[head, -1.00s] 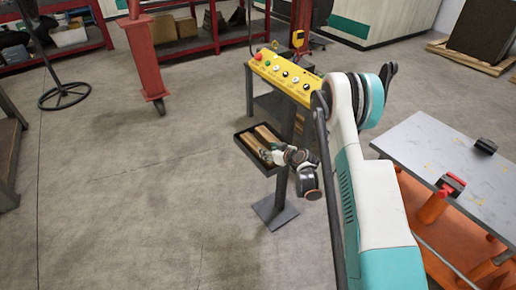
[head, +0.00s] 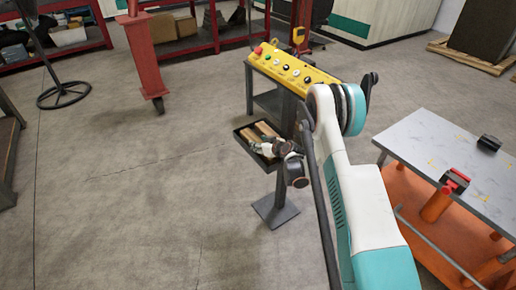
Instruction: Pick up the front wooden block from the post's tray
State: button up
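The small dark tray (head: 246,152) sits on top of a grey post with a square foot (head: 275,210). Two wooden blocks lie side by side in it: the left one (head: 249,134), nearer to me, and the right one (head: 266,129), farther back. My gripper (head: 262,148) is at the tray, over the near ends of the blocks and covering part of them. It is small and partly hidden by its own wrist, so I cannot tell whether its fingers are open or touch a block.
A yellow control panel (head: 292,70) on a stand is just behind the tray. A grey-topped orange table (head: 437,142) with black and red fixtures is at the right. A red post on a caster (head: 143,55) is at the back left. The floor left of the tray is clear.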

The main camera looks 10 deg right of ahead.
jog(key=c, duration=0.9)
jog(key=shift+r, duration=0.1)
